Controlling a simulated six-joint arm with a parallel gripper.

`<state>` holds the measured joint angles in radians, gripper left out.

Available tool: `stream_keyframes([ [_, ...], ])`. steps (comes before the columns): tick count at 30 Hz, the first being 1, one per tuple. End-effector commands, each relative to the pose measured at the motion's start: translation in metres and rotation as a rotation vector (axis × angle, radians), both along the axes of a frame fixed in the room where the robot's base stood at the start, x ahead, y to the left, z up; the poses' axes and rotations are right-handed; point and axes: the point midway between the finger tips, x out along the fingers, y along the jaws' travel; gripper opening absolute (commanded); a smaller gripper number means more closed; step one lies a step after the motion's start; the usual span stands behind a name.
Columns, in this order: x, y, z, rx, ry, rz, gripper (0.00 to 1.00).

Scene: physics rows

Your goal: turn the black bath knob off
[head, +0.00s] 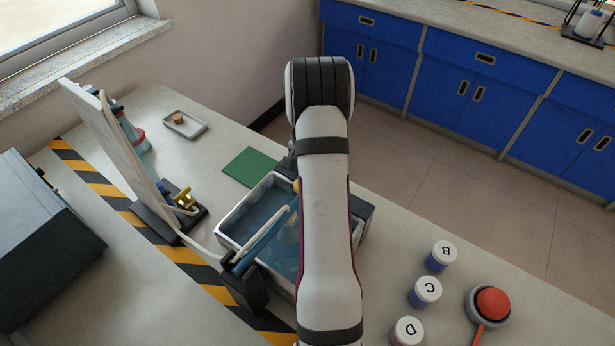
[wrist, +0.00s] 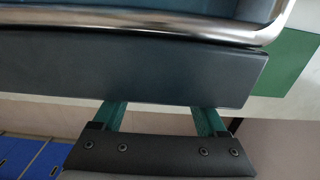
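The water bath (head: 228,226) is a metal-rimmed tub of bluish water in the middle of the bench, partly covered by my arm in the head view. Its shiny rim (wrist: 150,26) and dark side panel (wrist: 130,72) fill the top of the wrist view. The black knob cannot be made out in either view. My gripper (wrist: 158,112) has two green fingers set wide apart, with no object seen between them. The fingers end at the lower edge of the panel; whether they touch it or pass behind it, I cannot tell. My arm hides the gripper in the head view.
A green mat (head: 250,167) lies behind the bath, also in the wrist view (wrist: 289,62). Lettered jars (head: 425,291) and a red button (head: 491,303) stand at the right. A white board (head: 115,145) and a black clamp base (head: 246,287) with a hose stand left.

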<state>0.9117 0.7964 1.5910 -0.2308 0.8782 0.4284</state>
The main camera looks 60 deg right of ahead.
Motion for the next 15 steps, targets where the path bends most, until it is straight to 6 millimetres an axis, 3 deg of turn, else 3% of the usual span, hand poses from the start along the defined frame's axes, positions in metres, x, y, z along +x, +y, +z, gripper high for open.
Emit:
stream_keyframes([
  [2,0.0,0.0,0.0002,0.0,0.0,0.0,0.61],
  [12,0.0,0.0,0.0004,0.0,0.0,0.0,0.0],
  [15,0.0,0.0,0.0004,0.0,-0.001,0.0,0.0],
])
